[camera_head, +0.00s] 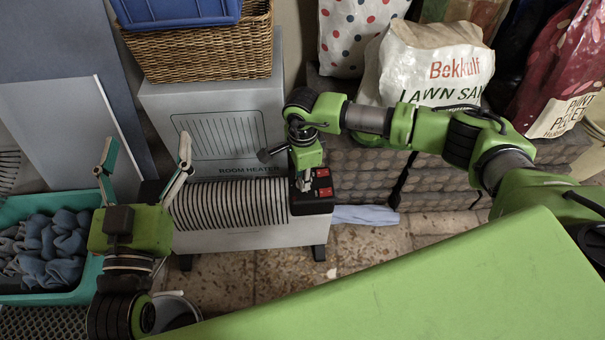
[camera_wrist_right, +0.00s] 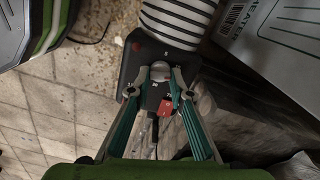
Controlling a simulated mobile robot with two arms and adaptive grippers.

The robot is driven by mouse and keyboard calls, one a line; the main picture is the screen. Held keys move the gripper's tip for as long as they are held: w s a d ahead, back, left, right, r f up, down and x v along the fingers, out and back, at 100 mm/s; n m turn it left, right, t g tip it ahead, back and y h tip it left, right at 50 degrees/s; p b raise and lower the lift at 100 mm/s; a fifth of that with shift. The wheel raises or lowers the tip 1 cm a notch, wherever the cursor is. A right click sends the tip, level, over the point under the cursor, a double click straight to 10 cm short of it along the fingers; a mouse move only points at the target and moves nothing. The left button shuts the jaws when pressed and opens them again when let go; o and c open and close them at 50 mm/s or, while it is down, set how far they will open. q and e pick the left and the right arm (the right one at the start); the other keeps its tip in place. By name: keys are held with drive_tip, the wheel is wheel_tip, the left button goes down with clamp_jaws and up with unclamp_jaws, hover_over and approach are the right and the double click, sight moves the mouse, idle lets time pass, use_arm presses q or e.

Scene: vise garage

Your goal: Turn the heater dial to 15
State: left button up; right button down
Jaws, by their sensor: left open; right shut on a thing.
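The heater (camera_head: 230,205) is a light, low unit with black slots on top, standing on the tiled floor. Its black control panel (camera_head: 312,206) with red switches is at the right end. In the right wrist view the panel (camera_wrist_right: 132,72) carries a round grey dial (camera_wrist_right: 160,70) with small numbers around it, hard to read, and a red switch (camera_wrist_right: 167,106) near it. My right gripper (camera_wrist_right: 162,78) points down at the panel and is shut on the dial; its fingers hide part of it. My left gripper (camera_head: 147,150) is open and empty, left of the heater.
A room heater box (camera_head: 215,105) stands behind the heater with a wicker basket (camera_head: 205,55) on top. A teal bin (camera_head: 75,295) of cloths is at the left. Bags, including a lawn sand bag (camera_head: 430,65), stand at the back right. A bucket (camera_head: 175,310) is near my left arm.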

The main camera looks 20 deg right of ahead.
drive_tip(key=m+p, duration=0.1)
drive_tip(key=m, duration=0.3)
drive_tip(key=shift+s+r+m+p, duration=0.1)
drive_tip(key=shift+r+m+p, duration=0.05)
drive_tip(key=shift+m+p, duration=0.2)
drive_tip(key=m+p, duration=0.1)
drive_tip(key=m, duration=0.2)
drive_tip(key=shift+m+p, duration=0.25)
drive_tip(key=shift+p, duration=0.05)
use_arm(q)
drive_tip(key=s+a+f+g+y, duration=0.1)
drive_tip(key=s+a+f+g, duration=0.1)
drive_tip(key=f+g, duration=0.3)
drive_tip(key=s+a+f+g+y, duration=0.2)
drive_tip(key=s+f+g, duration=0.2)
drive_tip(key=f, duration=0.8)
drive_tip(key=shift+s+g, duration=0.4)
drive_tip(key=shift+s, duration=0.35)
use_arm(e)
drive_tip(key=shift+m, duration=0.3)
use_arm(q)
drive_tip(key=shift+a, duration=0.15)
use_arm(e)
drive_tip(key=c, duration=1.8)
unclamp_jaws()
wheel_tip(320, 180, up, 12)
drive_tip(key=shift+f, duration=0.1)
